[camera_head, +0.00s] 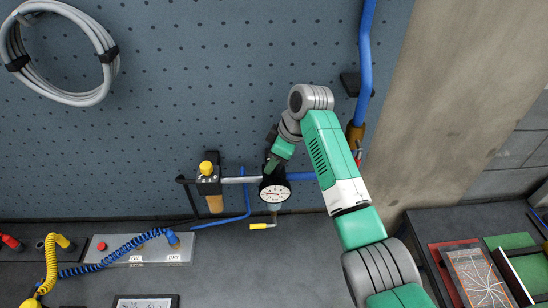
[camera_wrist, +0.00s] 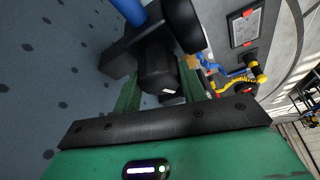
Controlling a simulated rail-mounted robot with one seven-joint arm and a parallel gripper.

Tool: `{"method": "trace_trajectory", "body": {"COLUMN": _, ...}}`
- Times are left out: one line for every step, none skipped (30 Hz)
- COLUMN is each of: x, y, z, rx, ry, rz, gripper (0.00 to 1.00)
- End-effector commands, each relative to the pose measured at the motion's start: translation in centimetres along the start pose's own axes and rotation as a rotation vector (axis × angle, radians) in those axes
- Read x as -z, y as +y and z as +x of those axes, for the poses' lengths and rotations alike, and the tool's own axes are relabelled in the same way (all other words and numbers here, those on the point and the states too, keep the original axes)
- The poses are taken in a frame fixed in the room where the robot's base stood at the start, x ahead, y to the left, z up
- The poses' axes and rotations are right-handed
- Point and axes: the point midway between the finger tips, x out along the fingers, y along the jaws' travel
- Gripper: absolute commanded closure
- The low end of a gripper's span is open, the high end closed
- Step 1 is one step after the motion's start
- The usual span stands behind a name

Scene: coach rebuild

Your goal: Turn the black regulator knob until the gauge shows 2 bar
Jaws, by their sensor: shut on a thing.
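The round pressure gauge (camera_head: 274,191) has a white dial and black rim and faces me on the pipe at the pegboard. Its needle is too small to read. My gripper (camera_head: 272,164) is just above the gauge, and its jaws hide the regulator knob in the head view. In the wrist view the black regulator knob (camera_wrist: 158,66) sits between the two green fingers of my gripper (camera_wrist: 162,92), which are shut on it. A small white mark shows on the knob. The dark back of the gauge (camera_wrist: 186,24) is beside the knob there, its dial turned away.
A yellow-capped filter unit (camera_head: 208,176) is left of the gauge on the pipe. A yellow-handled valve (camera_head: 262,226) hangs below. A blue pipe (camera_head: 365,60) runs down the board at right. Blue and yellow coiled hoses (camera_head: 130,245) lie on the bench at left.

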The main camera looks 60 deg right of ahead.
Motion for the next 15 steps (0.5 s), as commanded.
{"method": "trace_trajectory", "body": {"x": 0.06, "y": -0.01, "z": -0.02, "rx": 0.007, "ry": 0.001, "rz": -0.018, "gripper": 0.81}}
{"method": "trace_trajectory", "body": {"x": 0.05, "y": -0.01, "z": 0.00, "rx": 0.012, "ry": 0.000, "rz": -0.027, "gripper": 0.81}}
{"method": "trace_trajectory", "body": {"x": 0.03, "y": -0.02, "z": 0.01, "rx": 0.017, "ry": 0.000, "rz": -0.039, "gripper": 0.81}}
{"method": "trace_trajectory", "body": {"x": 0.02, "y": -0.02, "z": 0.01, "rx": 0.020, "ry": -0.001, "rz": -0.048, "gripper": 0.81}}
{"method": "trace_trajectory", "body": {"x": 0.03, "y": -0.02, "z": 0.00, "rx": 0.023, "ry": -0.001, "rz": -0.054, "gripper": 0.81}}
{"method": "trace_trajectory", "body": {"x": 0.03, "y": -0.02, "z": -0.02, "rx": 0.026, "ry": -0.001, "rz": -0.063, "gripper": 0.81}}
{"method": "trace_trajectory", "body": {"x": 0.04, "y": -0.01, "z": -0.03, "rx": 0.028, "ry": -0.001, "rz": -0.069, "gripper": 0.81}}
{"method": "trace_trajectory", "body": {"x": 0.04, "y": -0.01, "z": -0.04, "rx": 0.030, "ry": -0.001, "rz": -0.073, "gripper": 0.81}}
{"method": "trace_trajectory", "body": {"x": 0.04, "y": -0.01, "z": -0.04, "rx": 0.032, "ry": -0.001, "rz": -0.078, "gripper": 0.81}}
{"method": "trace_trajectory", "body": {"x": 0.03, "y": -0.01, "z": -0.04, "rx": 0.033, "ry": -0.001, "rz": -0.080, "gripper": 0.81}}
{"method": "trace_trajectory", "body": {"x": 0.03, "y": -0.01, "z": -0.04, "rx": 0.034, "ry": -0.001, "rz": -0.083, "gripper": 0.81}}
{"method": "trace_trajectory", "body": {"x": 0.03, "y": -0.01, "z": -0.04, "rx": 0.035, "ry": -0.001, "rz": -0.085, "gripper": 0.81}}
{"method": "trace_trajectory", "body": {"x": 0.03, "y": -0.01, "z": -0.04, "rx": 0.036, "ry": -0.001, "rz": -0.087, "gripper": 0.81}}
{"method": "trace_trajectory", "body": {"x": 0.03, "y": -0.01, "z": -0.04, "rx": 0.036, "ry": -0.001, "rz": -0.088, "gripper": 0.81}}
{"method": "trace_trajectory", "body": {"x": 0.03, "y": -0.01, "z": -0.04, "rx": 0.036, "ry": -0.001, "rz": -0.088, "gripper": 0.81}}
